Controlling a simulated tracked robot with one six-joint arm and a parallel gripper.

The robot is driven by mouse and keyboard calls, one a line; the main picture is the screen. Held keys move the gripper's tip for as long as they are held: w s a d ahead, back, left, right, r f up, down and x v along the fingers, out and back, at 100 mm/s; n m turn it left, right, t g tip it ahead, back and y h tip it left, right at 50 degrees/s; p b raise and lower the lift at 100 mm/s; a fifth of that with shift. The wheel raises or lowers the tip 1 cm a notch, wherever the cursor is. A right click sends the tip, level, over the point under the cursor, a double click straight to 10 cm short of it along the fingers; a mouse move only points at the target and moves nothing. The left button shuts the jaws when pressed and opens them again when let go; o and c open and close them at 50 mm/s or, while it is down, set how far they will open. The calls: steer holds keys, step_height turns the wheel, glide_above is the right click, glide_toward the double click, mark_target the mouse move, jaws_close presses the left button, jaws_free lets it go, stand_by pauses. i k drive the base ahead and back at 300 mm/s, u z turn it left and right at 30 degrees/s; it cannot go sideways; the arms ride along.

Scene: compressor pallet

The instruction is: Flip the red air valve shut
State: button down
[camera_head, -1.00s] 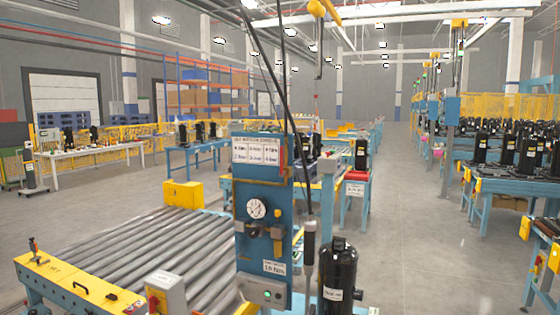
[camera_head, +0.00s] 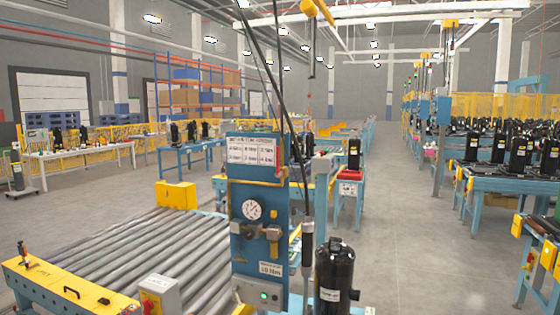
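A blue air panel (camera_head: 240,268) stands upright near the middle of the view. It carries a round white gauge (camera_head: 252,209), a yellow pipe (camera_head: 243,181) and a paper sheet. A small red part (camera_head: 282,172), which looks like the air valve's handle, sits at the panel's upper right edge by the end of the yellow pipe. It is too small to tell its exact angle. A dark regulator (camera_head: 272,232) sits below it. My gripper is not in view.
A roller conveyor (camera_head: 150,255) with a yellow end beam (camera_head: 60,285) lies left of the panel. A black compressor (camera_head: 334,275) stands close to its right. Dark hoses and a hanging tool (camera_head: 307,240) run down beside the panel. The floor to the right (camera_head: 420,260) is clear.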

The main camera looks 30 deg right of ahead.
mark_target(279, 173)
steer(key=u, duration=0.05)
steer(key=i, duration=1)
steer(key=z, duration=0.05)
